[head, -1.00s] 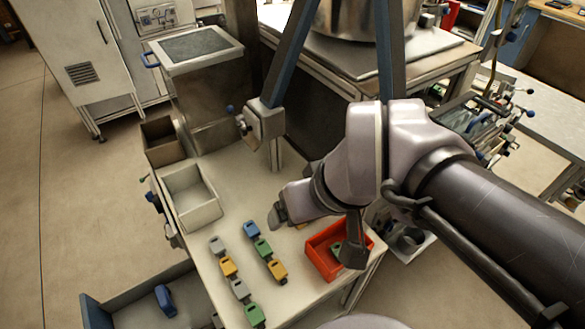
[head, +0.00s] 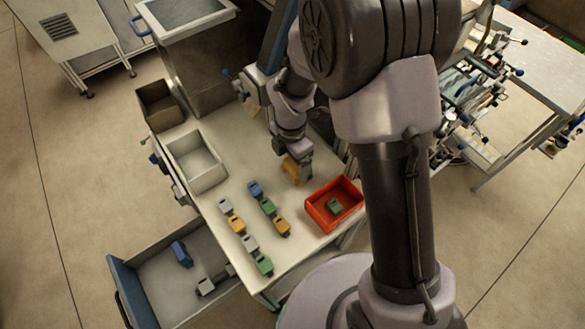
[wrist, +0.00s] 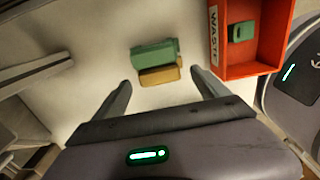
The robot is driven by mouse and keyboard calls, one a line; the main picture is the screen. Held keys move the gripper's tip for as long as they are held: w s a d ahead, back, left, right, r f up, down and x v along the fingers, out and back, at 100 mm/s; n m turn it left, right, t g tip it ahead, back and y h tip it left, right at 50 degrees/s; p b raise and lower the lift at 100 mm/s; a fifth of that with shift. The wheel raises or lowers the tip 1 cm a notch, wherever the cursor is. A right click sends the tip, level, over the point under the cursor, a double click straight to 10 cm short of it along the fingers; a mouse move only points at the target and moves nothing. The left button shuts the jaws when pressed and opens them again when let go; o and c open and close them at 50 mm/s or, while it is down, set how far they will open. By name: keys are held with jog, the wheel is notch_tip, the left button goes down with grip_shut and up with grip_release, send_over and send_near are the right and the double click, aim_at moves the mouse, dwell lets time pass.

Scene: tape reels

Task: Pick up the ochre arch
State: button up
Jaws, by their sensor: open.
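An ochre piece, which I take for the arch (wrist: 160,76), stands on the pale table in the wrist view. A green block (wrist: 153,54) is right behind it, touching or nearly so. The ochre piece also shows in the head view (head: 290,168), beside my gripper (head: 300,172) and partly hidden by it; the green block cannot be made out there. In the wrist view my gripper (wrist: 160,86) is open and empty, its fingers spread either side of the ochre piece and short of it.
A red bin (head: 309,208) marked WASTE, holding a green block (head: 334,206), stands close on the right. Several coloured blocks (head: 268,207) stand in two rows. A white tray (head: 217,172) is at the left. An open drawer (head: 150,290) holds blue and grey pieces.

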aim_at(292, 171)
notch_tip(292, 171, down, 5)
jog(key=shift+w+d+f+b, duration=0.1)
jog(key=shift+b, duration=0.65)
